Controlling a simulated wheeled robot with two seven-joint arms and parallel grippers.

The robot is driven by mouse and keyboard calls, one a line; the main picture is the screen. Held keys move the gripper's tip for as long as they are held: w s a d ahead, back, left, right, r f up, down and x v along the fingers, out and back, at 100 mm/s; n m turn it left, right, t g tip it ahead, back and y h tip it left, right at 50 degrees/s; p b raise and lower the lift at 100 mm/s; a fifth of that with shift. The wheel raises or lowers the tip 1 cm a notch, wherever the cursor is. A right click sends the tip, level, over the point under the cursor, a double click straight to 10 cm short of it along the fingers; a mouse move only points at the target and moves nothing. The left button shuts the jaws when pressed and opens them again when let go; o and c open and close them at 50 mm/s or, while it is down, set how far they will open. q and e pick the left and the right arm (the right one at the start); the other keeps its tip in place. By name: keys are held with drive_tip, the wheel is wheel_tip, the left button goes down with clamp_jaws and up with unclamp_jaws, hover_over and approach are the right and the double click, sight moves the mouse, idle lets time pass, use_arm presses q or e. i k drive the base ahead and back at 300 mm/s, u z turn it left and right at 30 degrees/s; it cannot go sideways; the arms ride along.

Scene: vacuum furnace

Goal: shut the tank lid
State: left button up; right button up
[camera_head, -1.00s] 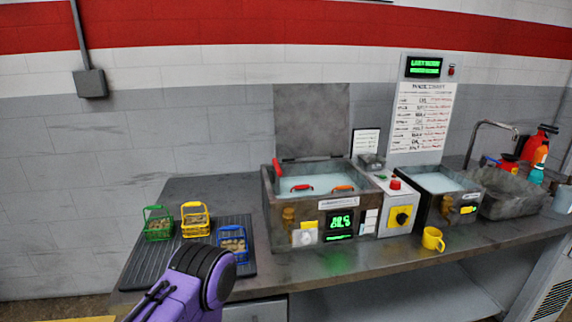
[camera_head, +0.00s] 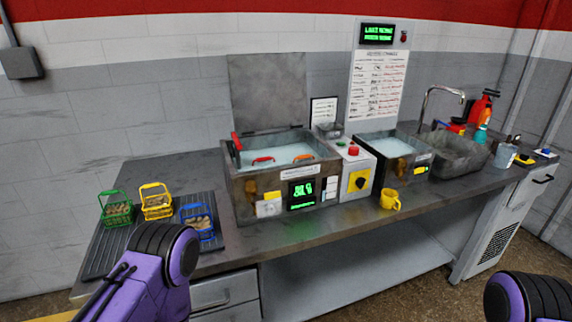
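The tank (camera_head: 240,196) is a metal box of pale liquid on the bench, with a green digital display (camera_head: 302,194) on its front. Its grey lid (camera_head: 267,90) stands open, upright along the back edge. A red handle (camera_head: 237,141) shows at the tank's back left corner. Red and orange handles (camera_head: 263,160) stick out of the liquid inside. Purple and black links of my arms show at the lower left and lower right, in front of the bench. Neither gripper's fingers are in view.
A control box (camera_head: 352,178), second tank (camera_head: 407,173), yellow mug (camera_head: 390,200) and sink (camera_head: 450,153) are to the right.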

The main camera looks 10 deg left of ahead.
sight(268, 91)
drive_tip(key=z, duration=0.05)
drive_tip(key=k, duration=0.5)
drive_tip(key=u, duration=0.65)
drive_tip(key=i, duration=1.05)
drive_tip(key=z, duration=0.75)
